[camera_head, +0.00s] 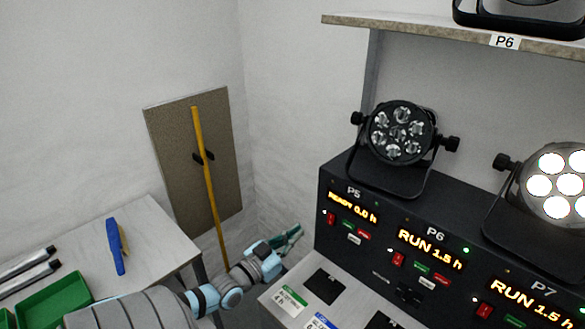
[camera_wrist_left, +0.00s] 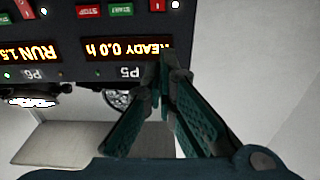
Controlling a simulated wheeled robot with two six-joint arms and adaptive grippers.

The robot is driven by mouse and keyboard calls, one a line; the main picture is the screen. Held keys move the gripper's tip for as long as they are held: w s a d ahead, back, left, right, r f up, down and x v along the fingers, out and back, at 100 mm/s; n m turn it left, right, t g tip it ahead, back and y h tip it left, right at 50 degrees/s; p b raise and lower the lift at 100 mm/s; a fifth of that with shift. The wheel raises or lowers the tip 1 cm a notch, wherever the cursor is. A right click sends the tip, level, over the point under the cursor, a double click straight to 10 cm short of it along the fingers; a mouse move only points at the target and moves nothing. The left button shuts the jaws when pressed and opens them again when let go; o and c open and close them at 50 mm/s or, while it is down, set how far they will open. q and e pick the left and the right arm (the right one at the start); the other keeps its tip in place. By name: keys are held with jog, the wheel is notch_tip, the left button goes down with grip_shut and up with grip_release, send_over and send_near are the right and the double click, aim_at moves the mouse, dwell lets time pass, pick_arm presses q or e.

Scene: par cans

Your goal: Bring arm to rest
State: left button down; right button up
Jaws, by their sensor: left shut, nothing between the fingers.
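My left arm comes in from the bottom left in the head view. My left gripper (camera_head: 291,238) hangs in the gap between the left table and the control console, close to the console's left side. In the left wrist view its teal fingers (camera_wrist_left: 163,75) meet at the tips and hold nothing. Beyond them the upside-down P5 panel (camera_wrist_left: 120,48) shows "READY 0.0 h". My right gripper is in neither view.
The black console (camera_head: 335,185) carries P5, P6 and P7 panels, with par cans (camera_head: 400,131) on top. A shelf (camera_head: 450,33) hangs above. The left table (camera_head: 155,235) holds a blue tool (camera_head: 116,248) and green tray (camera_head: 52,304).

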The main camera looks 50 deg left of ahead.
pick_arm(q)
jog(key=shift+s, duration=0.4)
